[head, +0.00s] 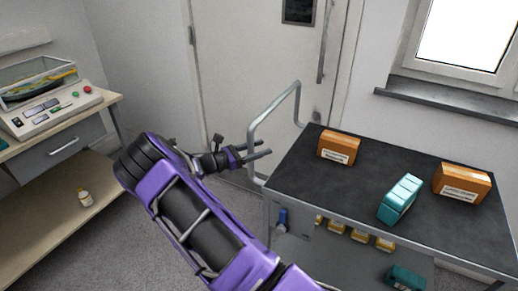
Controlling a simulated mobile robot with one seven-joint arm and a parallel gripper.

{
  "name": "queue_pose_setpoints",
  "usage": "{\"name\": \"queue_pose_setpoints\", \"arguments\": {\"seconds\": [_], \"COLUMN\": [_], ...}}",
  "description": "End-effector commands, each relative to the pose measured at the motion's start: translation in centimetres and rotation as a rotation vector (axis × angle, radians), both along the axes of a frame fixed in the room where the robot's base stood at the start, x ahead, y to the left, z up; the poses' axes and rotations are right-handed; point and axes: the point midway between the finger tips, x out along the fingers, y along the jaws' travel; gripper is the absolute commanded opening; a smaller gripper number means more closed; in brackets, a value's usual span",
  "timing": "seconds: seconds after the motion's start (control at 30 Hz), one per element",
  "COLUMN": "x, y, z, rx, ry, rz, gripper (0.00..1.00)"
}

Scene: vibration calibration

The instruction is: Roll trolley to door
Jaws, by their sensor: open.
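The trolley (345,198) has a dark top and a grey metal push handle (252,137) at its left end. It stands in front of the white door (255,60), which is shut and has a long vertical handle (326,45) and a small dark window. My gripper (270,154) is open, with its two fingers pointing right at the trolley's handle. The handle's upright bar appears close to the fingers; I cannot tell whether it lies between them or whether they touch it. My purple and black arm hides part of the floor and the trolley's lower left side.
Two orange boxes (339,147) (461,183) and a teal box (400,199) sit on the trolley top. Several small boxes are on its lower shelf. A bench (60,127) with a calibration device (42,97) stands left. A windowsill (450,97) juts out right. Floor (110,215) shows between bench and arm.

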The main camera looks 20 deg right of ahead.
Motion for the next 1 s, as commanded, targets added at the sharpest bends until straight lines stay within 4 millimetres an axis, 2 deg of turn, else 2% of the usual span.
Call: {"name": "queue_pose_setpoints", "arguments": {"seconds": [0.23,0.37,0.47,0.8,1.0], "x": [0.0,0.0,-0.1,-0.7,-1.1], "y": [0.2,1.3,3.1,11.4,15.3], "z": [0.0,0.0,0.1,0.0,0.0], "rx": [0.000,0.001,0.001,0.001,0.001], "ry": [-0.001,-0.001,-0.001,0.000,-0.001], "rz": [0.001,0.003,0.005,0.005,0.003], "gripper": [0.58,0.58,0.58,0.58,0.58]}}
